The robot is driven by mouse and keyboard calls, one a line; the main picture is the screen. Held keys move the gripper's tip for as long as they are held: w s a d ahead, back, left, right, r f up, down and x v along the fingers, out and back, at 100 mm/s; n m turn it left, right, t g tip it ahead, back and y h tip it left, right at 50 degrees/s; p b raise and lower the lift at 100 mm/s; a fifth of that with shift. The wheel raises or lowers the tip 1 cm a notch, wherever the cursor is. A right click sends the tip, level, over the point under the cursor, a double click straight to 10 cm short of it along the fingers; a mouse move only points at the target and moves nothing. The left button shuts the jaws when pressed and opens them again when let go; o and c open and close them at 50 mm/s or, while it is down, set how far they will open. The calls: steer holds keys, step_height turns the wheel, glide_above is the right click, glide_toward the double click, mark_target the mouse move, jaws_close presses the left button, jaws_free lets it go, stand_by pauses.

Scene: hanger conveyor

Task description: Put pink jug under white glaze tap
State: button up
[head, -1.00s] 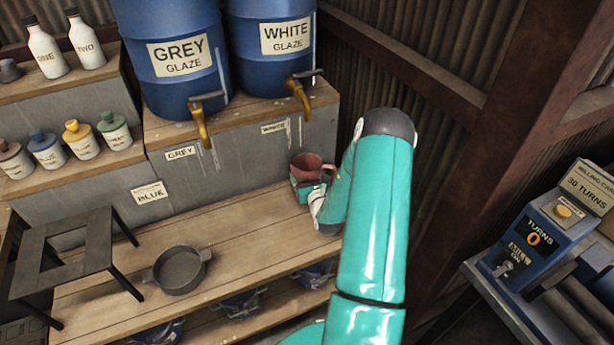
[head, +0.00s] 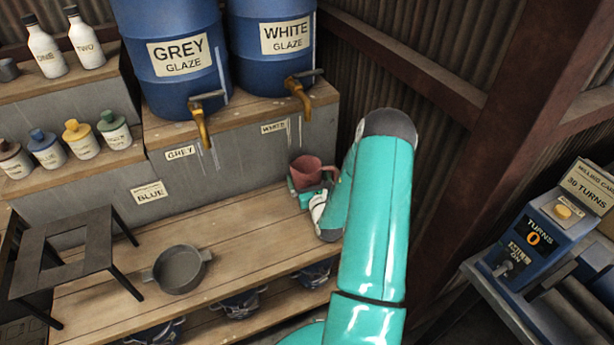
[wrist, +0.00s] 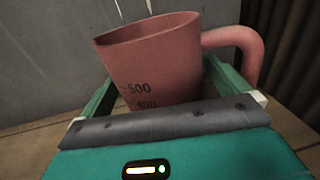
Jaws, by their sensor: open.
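The pink jug (head: 308,171) stands upright on the wooden shelf below the white glaze tap (head: 299,95), at the right end. In the wrist view the jug (wrist: 155,65) shows its handle to the right and volume marks on its front. My gripper (head: 304,196) is open, with its green fingers (wrist: 165,95) on either side of the jug's lower body; I cannot tell whether they touch it. The tap sticks out from the blue drum labelled WHITE GLAZE (head: 270,60). My arm hides part of the shelf on the right.
The grey glaze drum (head: 175,85) and its tap (head: 203,120) stand to the left. A dark pan (head: 180,271) lies on the shelf, with a dark stand (head: 75,250) further left. The shelf between pan and jug is clear.

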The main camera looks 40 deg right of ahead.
steer(key=v, duration=1)
steer(key=shift+s, duration=0.25)
